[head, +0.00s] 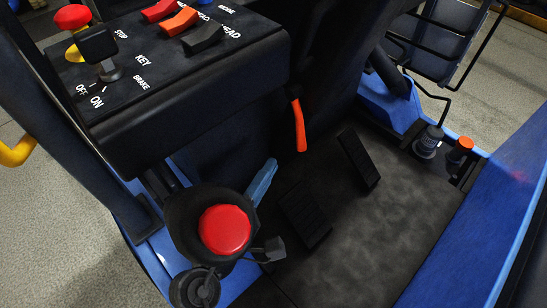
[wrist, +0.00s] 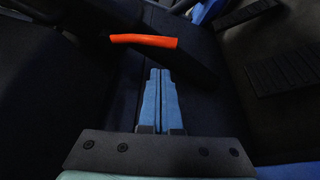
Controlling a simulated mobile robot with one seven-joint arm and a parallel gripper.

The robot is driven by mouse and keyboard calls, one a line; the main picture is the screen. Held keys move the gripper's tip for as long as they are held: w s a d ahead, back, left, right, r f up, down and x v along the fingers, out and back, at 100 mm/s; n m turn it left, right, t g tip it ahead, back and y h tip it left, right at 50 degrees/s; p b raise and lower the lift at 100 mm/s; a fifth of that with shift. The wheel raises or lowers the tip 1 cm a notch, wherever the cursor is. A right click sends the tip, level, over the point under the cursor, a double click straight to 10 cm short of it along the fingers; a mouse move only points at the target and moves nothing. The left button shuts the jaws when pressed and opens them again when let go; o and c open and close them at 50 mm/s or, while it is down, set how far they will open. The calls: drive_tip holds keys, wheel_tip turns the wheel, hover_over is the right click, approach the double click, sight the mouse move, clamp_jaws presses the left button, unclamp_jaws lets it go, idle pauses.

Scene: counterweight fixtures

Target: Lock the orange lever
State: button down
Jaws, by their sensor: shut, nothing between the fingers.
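The orange lever (head: 299,126) hangs down from the dark column under the control panel in the head view. In the wrist view the lever's orange grip (wrist: 142,41) lies almost level across the upper part, just beyond my fingertips. My gripper (head: 271,164) has blue fingers, which are shut together and empty. In the head view the fingertips are below and left of the lever, with a visible gap. The lever's pivot is hidden.
The control panel (head: 180,62) with a key, a red stop button (head: 73,17) and rocker switches overhangs at the upper left. Two black pedals (head: 305,214) (head: 358,159) rise from the dark floor (head: 380,235) right of my gripper.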

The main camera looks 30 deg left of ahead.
sight(300, 121)
drive_tip(key=w, duration=0.8)
drive_tip(key=shift+w+a+f, duration=0.15)
drive_tip(key=shift+w+f, duration=0.2)
drive_tip(key=shift+f, duration=0.1)
drive_tip(key=shift+r+p, duration=0.15)
drive_tip(key=shift+p, duration=0.3)
drive_tip(key=shift+s+d+n+p, duration=0.15)
drive_tip(key=shift+d+n+p, duration=0.15)
drive_tip(key=shift+p, duration=0.25)
drive_tip(key=shift+d+p, duration=0.25)
drive_tip(key=shift+p, duration=0.5)
drive_tip(key=s+d+r+n+g+h+p, duration=0.2)
drive_tip(key=d+r+n+p, duration=0.3)
drive_tip(key=p, duration=1.4)
drive_tip(key=shift+d+n+g+h+p, duration=0.2)
drive_tip(key=shift+n+g+h+p, duration=0.3)
drive_tip(key=shift+n, duration=0.6)
